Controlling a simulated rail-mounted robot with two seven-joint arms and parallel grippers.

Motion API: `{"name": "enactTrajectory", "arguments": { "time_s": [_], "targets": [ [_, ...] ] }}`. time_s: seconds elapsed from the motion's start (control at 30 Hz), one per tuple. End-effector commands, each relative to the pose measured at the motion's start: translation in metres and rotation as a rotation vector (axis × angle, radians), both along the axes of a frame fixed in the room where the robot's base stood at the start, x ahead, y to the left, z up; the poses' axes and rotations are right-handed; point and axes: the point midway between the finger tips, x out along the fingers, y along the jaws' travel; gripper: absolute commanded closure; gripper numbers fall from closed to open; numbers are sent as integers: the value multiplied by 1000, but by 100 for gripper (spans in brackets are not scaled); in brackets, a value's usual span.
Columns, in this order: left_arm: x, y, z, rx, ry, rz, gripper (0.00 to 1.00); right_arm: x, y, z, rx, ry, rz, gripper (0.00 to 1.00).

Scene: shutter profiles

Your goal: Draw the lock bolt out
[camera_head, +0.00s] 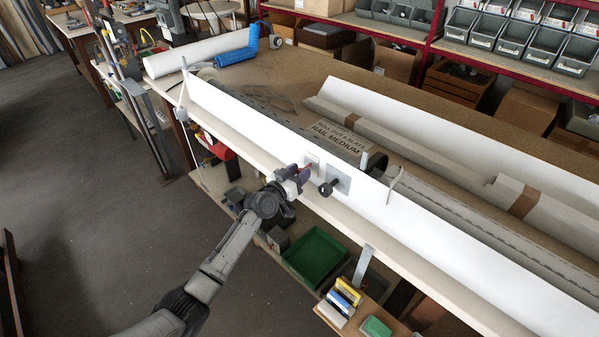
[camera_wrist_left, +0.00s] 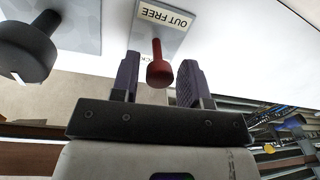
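The lock bolt (camera_wrist_left: 158,68) has a red shaft and rounded knob. It sticks out of a small plate (camera_wrist_left: 163,22) lettered "OUT FREE", upside down in the left wrist view. In the head view this plate (camera_head: 312,157) is on the white front profile. My left gripper (camera_head: 302,172) is at the plate. In the left wrist view its purple fingers (camera_wrist_left: 159,76) are open, one on each side of the red knob, with visible gaps. The bolt is mostly hidden by the gripper in the head view. My right gripper is not in view.
A black knob (camera_head: 327,188) on a grey plate sticks out just right of the bolt; it is close by in the left wrist view (camera_wrist_left: 28,50). A long white profile (camera_head: 440,225) runs along the bench front. Below are a green crate (camera_head: 316,257) and a small shelf.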

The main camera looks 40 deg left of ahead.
Motion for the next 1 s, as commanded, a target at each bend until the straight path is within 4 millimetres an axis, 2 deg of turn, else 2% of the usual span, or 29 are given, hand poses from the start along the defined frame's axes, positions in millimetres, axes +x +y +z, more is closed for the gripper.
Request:
{"name": "enactTrajectory", "arguments": {
  "time_s": [0.1,0.33,0.47,0.57,1.0],
  "targets": [
    [0,0,-1,0,1,0,48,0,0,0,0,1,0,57],
    [0,0,-1,0,2,0,48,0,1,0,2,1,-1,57],
    [-8,0,-1,-1,4,-1,48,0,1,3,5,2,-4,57],
    [-21,0,-1,0,5,-1,48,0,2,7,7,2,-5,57],
    [-103,0,-1,0,3,1,48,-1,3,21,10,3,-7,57]
  ]
}}
